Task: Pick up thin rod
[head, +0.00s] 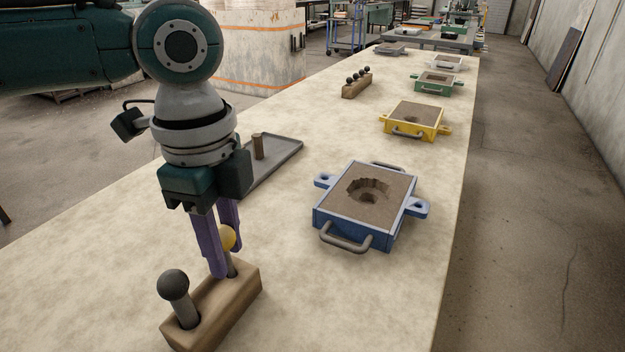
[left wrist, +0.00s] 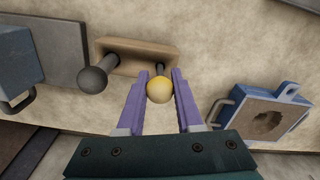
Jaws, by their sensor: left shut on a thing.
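The thin rod (head: 228,238) has a yellow ball on top and stands in a hole of a wooden block (head: 238,291). My left gripper (head: 229,262) points down with its purple fingers on both sides of the rod, just below the ball, and is shut on it. In the left wrist view the yellow ball (left wrist: 160,90) shows between the fingers (left wrist: 160,72). The rod's lower end is hidden in the block. A thicker rod with a dark grey ball (head: 173,284) stands in the same block, nearer. My right gripper is not in view.
A blue mould box (head: 334,226) with a handle stands to the right of the block. A grey tray (head: 283,158) with a small brown cylinder (head: 258,147) lies behind my gripper. A yellow box (head: 411,135) and another block (head: 351,91) with dark balls stand farther back.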

